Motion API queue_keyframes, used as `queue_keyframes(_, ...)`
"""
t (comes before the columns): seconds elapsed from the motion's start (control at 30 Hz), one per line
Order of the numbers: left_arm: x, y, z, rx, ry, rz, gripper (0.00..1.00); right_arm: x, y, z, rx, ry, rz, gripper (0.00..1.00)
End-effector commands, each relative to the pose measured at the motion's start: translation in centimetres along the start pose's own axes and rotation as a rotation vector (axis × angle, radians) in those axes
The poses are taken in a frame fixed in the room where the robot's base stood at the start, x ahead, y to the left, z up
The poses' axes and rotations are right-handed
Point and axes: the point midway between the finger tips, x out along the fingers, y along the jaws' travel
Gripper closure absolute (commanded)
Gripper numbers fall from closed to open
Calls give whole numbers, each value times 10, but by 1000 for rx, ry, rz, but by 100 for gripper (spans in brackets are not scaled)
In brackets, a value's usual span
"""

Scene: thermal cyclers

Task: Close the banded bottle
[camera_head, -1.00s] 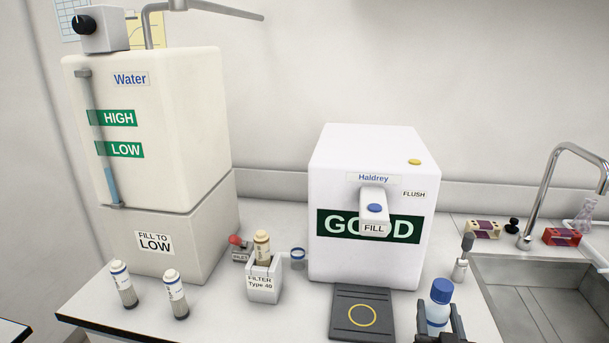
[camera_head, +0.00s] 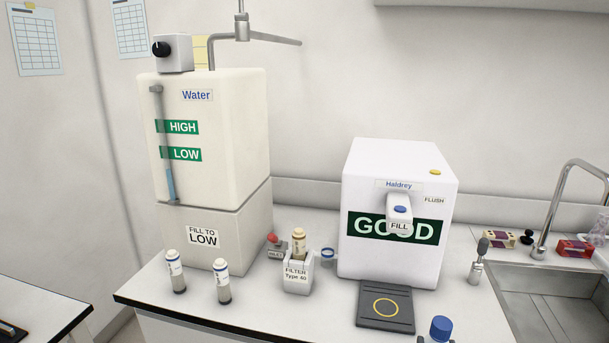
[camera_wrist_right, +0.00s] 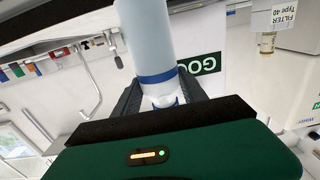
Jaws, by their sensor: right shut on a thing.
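A bottle with a blue cap (camera_head: 441,328) shows at the bottom edge of the head view, and its lower part is cut off. The right wrist view shows a pale bottle body (camera_wrist_right: 146,35) with a blue band (camera_wrist_right: 157,77) around it. My right gripper (camera_wrist_right: 162,92) is shut on this bottle, with a dark finger on each side. My left gripper is not in view.
The Haldrey dispenser (camera_head: 365,263) stands behind a dark pad (camera_head: 373,319). Two filters (camera_head: 175,270) (camera_head: 222,282) stand by the water tank (camera_head: 236,140). The sink (camera_head: 545,300) is at right.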

Motion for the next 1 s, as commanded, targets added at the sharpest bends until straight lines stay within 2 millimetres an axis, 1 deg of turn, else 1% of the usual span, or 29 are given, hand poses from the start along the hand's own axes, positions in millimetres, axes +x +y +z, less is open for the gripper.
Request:
queue_keyframes(0.03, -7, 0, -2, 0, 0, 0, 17, -1, -6, 4, -2, -6, -15, 100)
queue_keyframes(0.17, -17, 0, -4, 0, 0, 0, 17, -7, -22, 23, -1, -5, -61, 100)
queue_keyframes(0.27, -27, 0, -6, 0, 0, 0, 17, -15, -38, 42, -2, -8, -107, 100)
queue_keyframes(0.4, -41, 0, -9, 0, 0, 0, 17, -35, -59, 71, -1, -9, -176, 100)
queue_keyframes(0.5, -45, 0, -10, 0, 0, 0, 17, -48, -68, 85, 0, -4, -207, 100)
queue_keyframes(0.67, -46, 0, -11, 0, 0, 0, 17, -56, -73, 92, 1, 2, -224, 100)
queue_keyframes(1.0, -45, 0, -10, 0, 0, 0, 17, -55, -72, 93, 0, 3, -223, 100)
